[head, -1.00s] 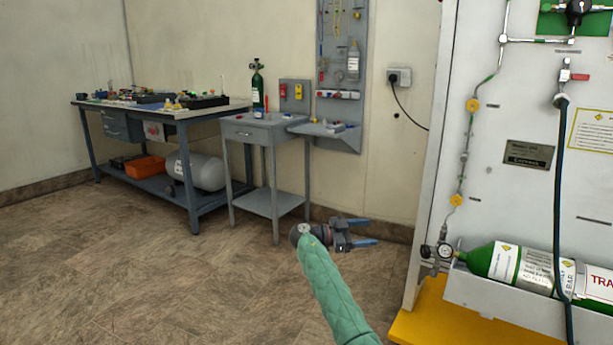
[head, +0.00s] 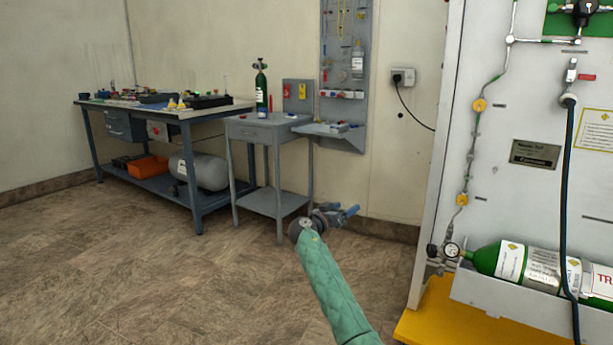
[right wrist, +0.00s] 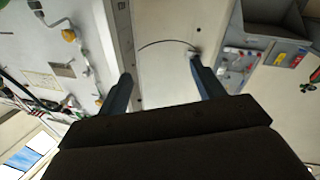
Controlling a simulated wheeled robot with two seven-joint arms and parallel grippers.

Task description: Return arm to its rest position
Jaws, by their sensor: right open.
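My right arm, in a green quilted sleeve, reaches up from the bottom of the head view. Its gripper (head: 349,212) is in front of the lower wall, left of the white trainer panel (head: 520,110). In the right wrist view the two blue fingers of the right gripper (right wrist: 160,88) stand wide apart with nothing between them. It touches nothing that I can see. My left gripper is in neither view.
The trainer panel carries a green cylinder (head: 490,259) in a white tray above a yellow base (head: 440,315). A small grey table (head: 262,130) and a blue workbench (head: 200,218) stand along the wall. The floor (head: 150,280) at left is clear.

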